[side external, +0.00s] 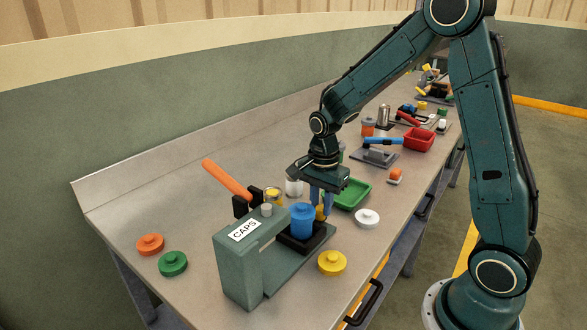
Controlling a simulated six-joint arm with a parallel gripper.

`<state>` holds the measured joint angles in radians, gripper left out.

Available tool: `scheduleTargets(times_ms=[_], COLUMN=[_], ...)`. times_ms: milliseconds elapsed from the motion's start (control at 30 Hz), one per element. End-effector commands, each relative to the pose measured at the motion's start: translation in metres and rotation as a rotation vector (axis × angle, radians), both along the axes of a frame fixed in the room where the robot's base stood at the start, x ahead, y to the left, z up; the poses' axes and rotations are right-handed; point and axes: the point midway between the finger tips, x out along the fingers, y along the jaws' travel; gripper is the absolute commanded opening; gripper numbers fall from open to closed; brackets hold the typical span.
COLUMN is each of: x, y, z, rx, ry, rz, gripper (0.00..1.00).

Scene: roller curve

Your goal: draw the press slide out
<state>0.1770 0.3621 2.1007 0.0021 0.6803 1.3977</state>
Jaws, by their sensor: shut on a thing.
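The press (248,258) is a grey-green block labelled CAPS, with an orange lever (228,179) tilted up behind it. Its slide (322,236) is a dark plate at the foot of the press, on the right side. A blue jar with a blue cap (302,221) stands upright on it, beside the press body. My gripper (321,208) points down just behind and right of the jar. Its blue fingers are shut around a small yellow part at the slide, partly hidden by the jar. I cannot see the grip fully.
Loose caps lie around: orange (150,244), green (173,263), yellow (332,262) and white (367,218). A green tray (350,194) is behind my gripper. A blue-handled tool (383,141) and a red bin (418,139) stand farther back. The left bench top is largely clear.

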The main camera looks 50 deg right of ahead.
Motion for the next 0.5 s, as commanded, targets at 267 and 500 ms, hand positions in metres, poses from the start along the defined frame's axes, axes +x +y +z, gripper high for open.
scheduleTargets(times_ms=[267, 500], x=[0.001, 0.001], y=[-0.026, -0.028], z=[0.0, 0.0], rx=[0.001, -0.003], ry=[-0.004, -0.004], rz=[0.004, 0.001], gripper=[0.0, 0.0])
